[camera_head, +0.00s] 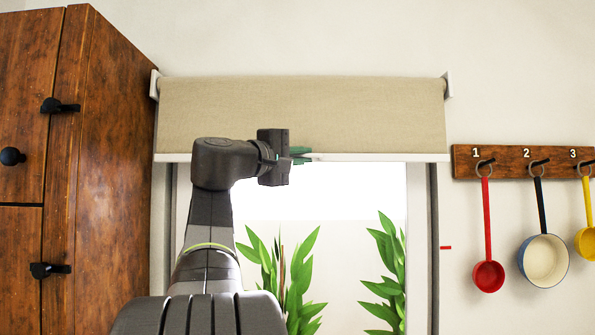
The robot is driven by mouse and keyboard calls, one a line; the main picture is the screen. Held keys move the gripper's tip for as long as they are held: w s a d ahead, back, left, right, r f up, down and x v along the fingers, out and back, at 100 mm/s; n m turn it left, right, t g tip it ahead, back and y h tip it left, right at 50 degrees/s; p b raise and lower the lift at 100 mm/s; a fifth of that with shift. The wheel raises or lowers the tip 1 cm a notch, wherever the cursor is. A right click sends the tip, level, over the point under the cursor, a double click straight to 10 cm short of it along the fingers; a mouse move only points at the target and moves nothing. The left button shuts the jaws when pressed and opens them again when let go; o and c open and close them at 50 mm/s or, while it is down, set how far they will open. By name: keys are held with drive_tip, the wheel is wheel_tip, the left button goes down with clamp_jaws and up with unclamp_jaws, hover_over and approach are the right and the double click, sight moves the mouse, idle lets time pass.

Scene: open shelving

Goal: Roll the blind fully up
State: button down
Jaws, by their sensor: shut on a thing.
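The beige blind (350,108) hangs from its roller between two white brackets above the window. Its white bottom bar (400,157) runs level just below the cloth, and the window pane beneath is uncovered. My gripper (300,155) is at the bar, a little left of its middle. Its green fingers are shut on the bar. My wrist hides part of the cloth and the bar, so the exact contact is partly hidden.
A tall brown wooden cabinet (110,150) with black handles stands close at the left. On the right wall, a wooden rack (512,161) holds red, blue and yellow hanging pans. A small red mark (445,247) is beside the window frame. Green plants show in the window.

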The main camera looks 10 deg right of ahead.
sight(297, 109)
drive_tip(key=shift+r, duration=4.75)
drive_tip(key=shift+s+r, duration=0.1)
drive_tip(key=shift+r, duration=0.35)
drive_tip(key=shift+s+r+p, duration=0.1)
drive_tip(key=shift+r+p, duration=0.05)
drive_tip(key=shift+p, duration=0.15)
drive_tip(key=c, duration=1.5)
unclamp_jaws()
drive_tip(key=shift+a+f, duration=0.15)
drive_tip(key=shift+f, duration=0.05)
drive_tip(key=shift+a+f, duration=0.15)
drive_tip(key=shift+a, duration=0.15)
drive_tip(key=b+v, duration=0.3)
drive_tip(key=v, duration=1)
drive_tip(key=shift+s, duration=0.1)
drive_tip(key=shift+d, duration=0.1)
